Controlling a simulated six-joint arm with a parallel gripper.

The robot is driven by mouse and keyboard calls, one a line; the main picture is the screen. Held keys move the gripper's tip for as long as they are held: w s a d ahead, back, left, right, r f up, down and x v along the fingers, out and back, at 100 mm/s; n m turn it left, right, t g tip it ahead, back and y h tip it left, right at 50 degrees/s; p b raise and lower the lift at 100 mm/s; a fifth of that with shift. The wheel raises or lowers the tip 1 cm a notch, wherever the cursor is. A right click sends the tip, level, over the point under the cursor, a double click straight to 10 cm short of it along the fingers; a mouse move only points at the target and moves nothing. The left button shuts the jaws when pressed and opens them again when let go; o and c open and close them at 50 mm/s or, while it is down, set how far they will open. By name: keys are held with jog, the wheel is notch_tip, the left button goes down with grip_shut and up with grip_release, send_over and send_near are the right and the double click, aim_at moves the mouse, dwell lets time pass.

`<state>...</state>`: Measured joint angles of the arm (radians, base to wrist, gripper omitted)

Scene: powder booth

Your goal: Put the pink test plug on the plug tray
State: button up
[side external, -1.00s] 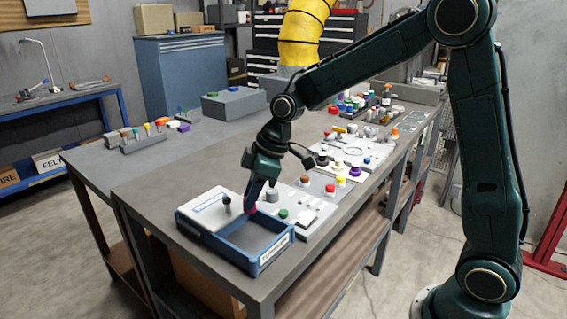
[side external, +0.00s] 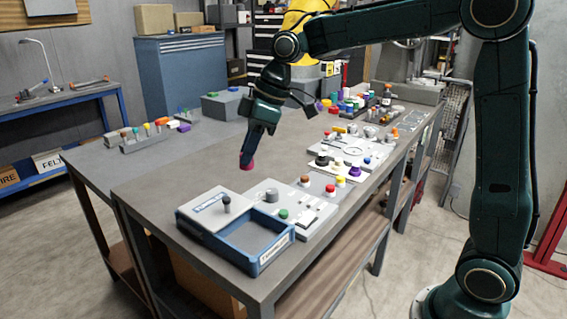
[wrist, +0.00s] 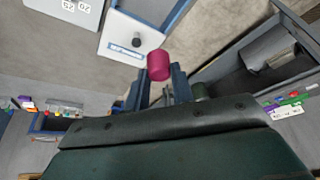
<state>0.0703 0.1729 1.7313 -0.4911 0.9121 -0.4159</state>
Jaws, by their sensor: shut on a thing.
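My gripper (side external: 249,150) is shut on the pink test plug (side external: 246,162), which sticks out below its fingertips in the side view. In the wrist view the plug (wrist: 158,66) shows as a pink cylinder at the ends of the fingers (wrist: 168,82). I hold it above the grey bench, apart from everything else. A blue-walled tray (side external: 263,262) with an empty grey floor and a white front label sits at the bench's near corner. The label is too small to read, so I cannot tell whether it is the plug tray. My gripper is above and behind it.
A pale panel with a black knob (side external: 227,204) adjoins the blue tray. Boards with coloured caps (side external: 303,199) stand to its right, with more (side external: 354,157) behind. A rack of coloured-handled items (side external: 150,138) is at the back left. Bench around the gripper is clear.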

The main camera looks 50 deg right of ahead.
dwell(0.3)
jog(key=shift+w+d+f, duration=0.15)
jog(key=shift+w+d, duration=0.1)
jog(key=shift+d, duration=0.15)
jog(key=w+d+f, duration=0.1)
jog(key=d+f, duration=0.3)
jog(key=d, duration=0.7)
jog(key=w+d+f, duration=0.1)
jog(key=d+f, duration=0.3)
jog(key=d, duration=0.8)
jog(key=w+d+f, duration=0.2)
jog(key=d+f, duration=0.2)
jog(key=d, duration=0.7)
jog(key=shift+d+f, duration=0.3)
jog(key=shift+d, duration=0.05)
jog(key=shift+f, duration=0.15)
jog(key=shift+f, duration=2.85)
jog(key=shift+f, duration=0.65)
